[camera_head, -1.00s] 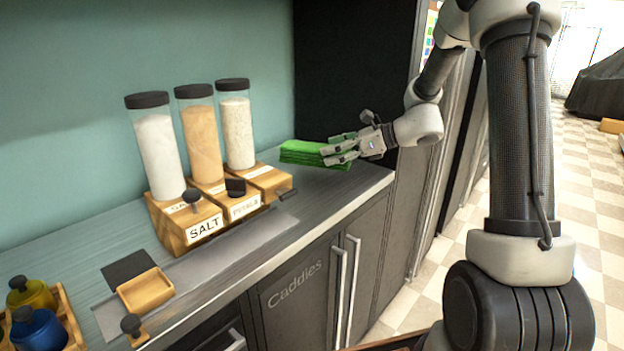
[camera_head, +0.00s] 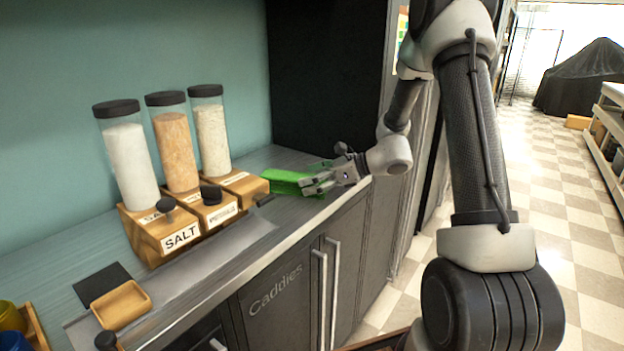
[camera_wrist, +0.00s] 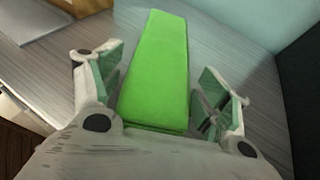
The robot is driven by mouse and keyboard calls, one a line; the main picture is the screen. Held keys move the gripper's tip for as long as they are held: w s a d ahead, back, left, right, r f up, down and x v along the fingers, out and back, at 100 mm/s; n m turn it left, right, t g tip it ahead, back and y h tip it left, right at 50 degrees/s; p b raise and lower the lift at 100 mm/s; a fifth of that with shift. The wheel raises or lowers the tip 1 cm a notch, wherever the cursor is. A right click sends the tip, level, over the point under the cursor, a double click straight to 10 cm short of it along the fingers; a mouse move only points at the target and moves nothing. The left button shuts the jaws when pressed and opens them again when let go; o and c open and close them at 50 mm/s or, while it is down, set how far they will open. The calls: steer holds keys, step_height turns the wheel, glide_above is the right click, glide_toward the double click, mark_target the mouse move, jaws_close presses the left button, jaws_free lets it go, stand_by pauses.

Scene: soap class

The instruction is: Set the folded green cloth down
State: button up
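The folded green cloth (camera_head: 287,181) lies on the grey counter at its right end, beside the wooden dispenser bases. In the wrist view the cloth (camera_wrist: 156,70) is a long bright green block between my two fingers, with a gap on each side. My gripper (camera_head: 318,181) is low over the counter at the cloth's right end. In the wrist view my gripper (camera_wrist: 158,88) is open, with its green-padded fingers apart from the cloth. The cloth appears to rest on the counter.
Three dispensers stand left of the cloth: white salt (camera_head: 129,165), orange grains (camera_head: 176,150) and pale grains (camera_head: 213,140). A small wooden tray (camera_head: 121,305) sits at the front left. A dark panel (camera_head: 325,75) rises behind the cloth. The cabinet marked Caddies (camera_head: 275,290) is below.

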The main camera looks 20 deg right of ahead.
stand_by(0.3)
steer(key=v, duration=1.2)
steer(key=s+a+r+n+g+h, duration=0.2)
steer(key=s+r+n, duration=0.1)
steer(key=s+n, duration=0.4)
steer(key=s+a+r+n+g+h, duration=0.2)
steer(key=s+a+r+n+g, duration=0.15)
steer(key=s, duration=0.45)
steer(key=s+d+r+n+t+h, duration=0.3)
steer(key=s+d+n+h, duration=0.4)
steer(key=s+n, duration=0.6)
steer(key=shift+s+d+r+n+h, duration=0.2)
steer(key=shift+d+r+n+h, duration=0.2)
steer(key=shift+d, duration=0.35)
